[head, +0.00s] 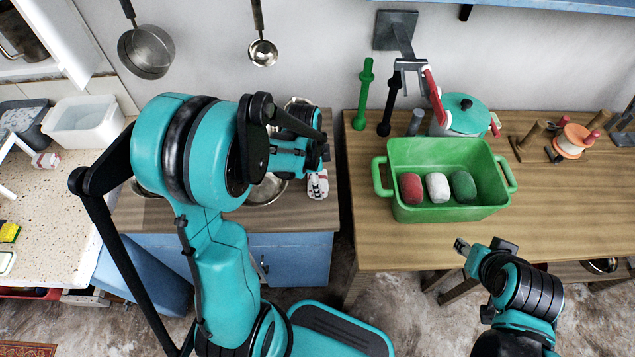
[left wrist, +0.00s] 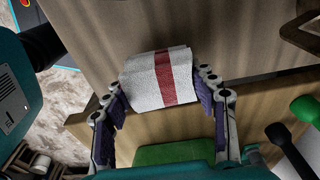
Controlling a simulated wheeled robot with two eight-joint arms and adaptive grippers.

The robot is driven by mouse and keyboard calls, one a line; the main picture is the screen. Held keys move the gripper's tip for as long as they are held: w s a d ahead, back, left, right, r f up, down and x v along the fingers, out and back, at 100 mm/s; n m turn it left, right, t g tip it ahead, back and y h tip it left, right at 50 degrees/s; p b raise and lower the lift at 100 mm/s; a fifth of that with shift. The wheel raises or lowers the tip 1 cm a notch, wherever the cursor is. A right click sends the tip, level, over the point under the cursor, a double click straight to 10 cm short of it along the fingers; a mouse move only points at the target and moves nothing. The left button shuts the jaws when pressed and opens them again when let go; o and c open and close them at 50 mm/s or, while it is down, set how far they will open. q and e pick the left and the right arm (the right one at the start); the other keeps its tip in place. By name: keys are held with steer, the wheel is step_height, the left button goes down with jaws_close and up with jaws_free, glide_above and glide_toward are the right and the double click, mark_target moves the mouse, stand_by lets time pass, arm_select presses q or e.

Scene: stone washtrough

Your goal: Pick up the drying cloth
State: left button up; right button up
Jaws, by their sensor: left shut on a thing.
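The drying cloth (left wrist: 160,77) is white with a red stripe down its middle. In the left wrist view it lies between the two fingers of my left gripper (left wrist: 160,88), which is shut on it. In the head view a small part of the cloth (head: 318,185) shows just below my left gripper (head: 322,160), over the right end of the blue cabinet's wooden top. My left arm hides much of that top. My right gripper (head: 468,246) is in front of the wooden table, away from the cloth; its finger opening is unclear.
A green tub (head: 450,212) with red, white and dark green lumps stands on the wooden table (head: 380,245). A teal-lidded pot (head: 466,115) and upright green and black stands are behind it. A gap separates cabinet and table. A steel bowl (head: 266,190) is beside my left gripper.

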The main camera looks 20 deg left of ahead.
arm_select(q)
step_height(320, 180, up, 2)
steer(key=shift+r+p, duration=0.15)
steer(key=shift+p, duration=0.25)
steer(key=s+d+r+p, duration=0.3)
steer(key=d+r, duration=0.3)
steer(key=d, duration=0.4)
steer(key=shift+s+d+r+p, duration=0.35)
steer(key=shift+s+p, duration=0.05)
steer(key=shift+s, duration=0.4)
steer(key=shift+o, duration=0.6)
